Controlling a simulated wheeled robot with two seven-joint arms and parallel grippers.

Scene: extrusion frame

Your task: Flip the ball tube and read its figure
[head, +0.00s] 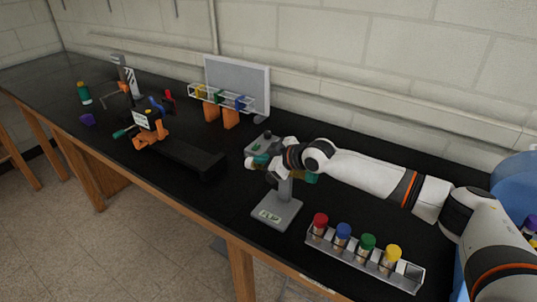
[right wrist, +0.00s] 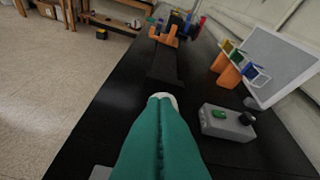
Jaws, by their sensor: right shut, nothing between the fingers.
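A grey stand (head: 276,212) with a flat base and a short upright is in the middle of the bench in the head view. A small pale label with dark marks is on its base; I cannot read it. My right arm and gripper (head: 257,161) cover the top of the stand. A teal piece (head: 312,178) shows under the wrist; I cannot tell if it is part of the ball tube. The teal fingers of my right gripper (right wrist: 160,108) are shut in the right wrist view, with a pale piece (right wrist: 169,98) just beyond their tips. My left gripper is not in view.
A grey box (right wrist: 228,122) with a green button is close on the right in the wrist view. A rack (head: 365,258) of several colour-capped tubes is at the front right. An orange-clamped dark track (head: 180,153) and a grey panel (head: 237,83) are farther back.

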